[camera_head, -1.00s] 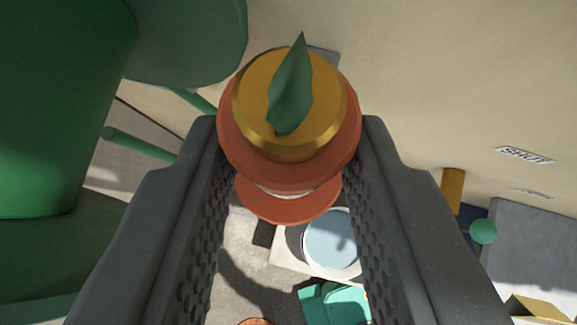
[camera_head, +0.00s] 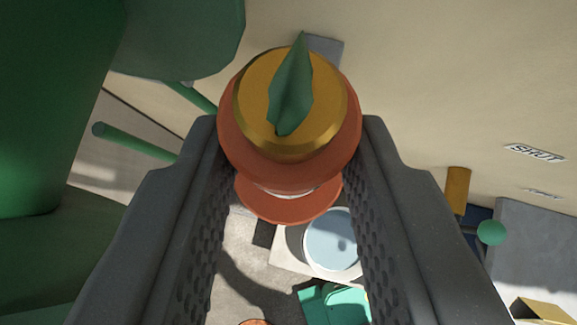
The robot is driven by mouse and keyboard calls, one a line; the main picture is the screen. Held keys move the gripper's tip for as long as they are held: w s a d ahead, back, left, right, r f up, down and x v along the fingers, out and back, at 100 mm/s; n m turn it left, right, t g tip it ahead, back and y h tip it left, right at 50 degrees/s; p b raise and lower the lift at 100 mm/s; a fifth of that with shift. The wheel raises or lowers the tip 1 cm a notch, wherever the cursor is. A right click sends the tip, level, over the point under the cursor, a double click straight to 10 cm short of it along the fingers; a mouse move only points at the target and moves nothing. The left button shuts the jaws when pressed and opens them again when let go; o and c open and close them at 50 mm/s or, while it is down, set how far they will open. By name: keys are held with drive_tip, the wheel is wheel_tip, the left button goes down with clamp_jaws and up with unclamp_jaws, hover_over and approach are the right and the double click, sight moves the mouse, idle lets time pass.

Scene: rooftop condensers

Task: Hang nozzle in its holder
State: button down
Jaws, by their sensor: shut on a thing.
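The nozzle (camera_head: 340,140) is an orange-red round body with a brass-coloured disc and a green pointed leaf shape on its end. It sits between the two dark grey fingers of my gripper (camera_head: 290,140), which is shut on it. A lower orange flange of the nozzle shows below the brass end. I cannot make out the holder for certain; a grey plate (camera_head: 327,48) on the beige wall is partly hidden behind the nozzle.
A large green body (camera_head: 60,110) with green rods fills the left. The beige wall (camera_head: 440,70) carries a "SHUT" label (camera_head: 535,153). Below are an ochre post (camera_head: 457,190), a green ball (camera_head: 491,232), a grey box (camera_head: 545,245), a round pale-blue-topped thing (camera_head: 333,240) and a teal object (camera_head: 335,305).

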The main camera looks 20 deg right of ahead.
drive_tip(key=shift+f+b, duration=0.75)
drive_tip(key=shift+f, duration=0.05)
drive_tip(key=c, duration=1)
unclamp_jaws()
drive_tip(key=shift+r, duration=0.1)
drive_tip(key=b+v, duration=0.2)
drive_tip(key=v, duration=1.2)
drive_tip(key=s+d+r+n+t+y+b, duration=0.1)
drive_tip(key=s+d+r+t+b, duration=0.2)
drive_tip(key=d, duration=0.6)
drive_tip(key=s+d+r+n+t+y+b, duration=0.2)
drive_tip(key=s+d+r, duration=0.4)
drive_tip(key=d, duration=0.3)
drive_tip(key=shift+s+r+n+t+b, duration=0.35)
drive_tip(key=shift+r+t+b, duration=0.45)
drive_tip(key=shift+b, duration=0.45)
